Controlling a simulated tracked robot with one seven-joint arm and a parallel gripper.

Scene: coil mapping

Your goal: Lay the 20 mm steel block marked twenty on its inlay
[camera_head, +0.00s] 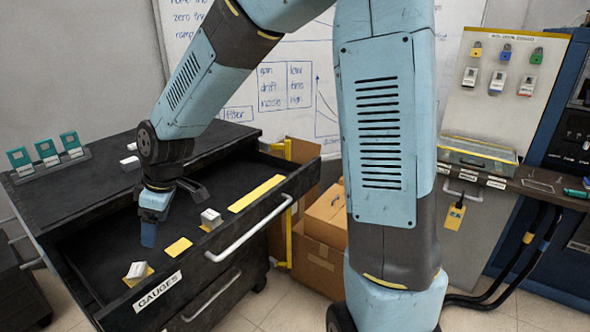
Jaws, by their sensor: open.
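My gripper (149,230) is open and points down over the left part of the open drawer (112,262) labelled GAUGES, with nothing seen between its jaws. In the drawer, one pale block (137,270) sits on a yellow inlay at the front left. Another pale grey block (211,217) sits on a yellow inlay to the right of the gripper. A bare yellow inlay (178,247) lies between them. A long bare yellow inlay (257,192) lies farther right. Two small pale pieces lie on the cabinet top, one (130,163) nearer and one (132,146) farther. Block markings are too small to read.
A rack with several teal-topped pieces (47,152) stands on the cabinet top (85,180) at left. The drawer's front wall and handle (250,230) bound its near side. Cardboard boxes (322,240) stand on the floor to the right. Padlocks and tags hang on a board (506,70).

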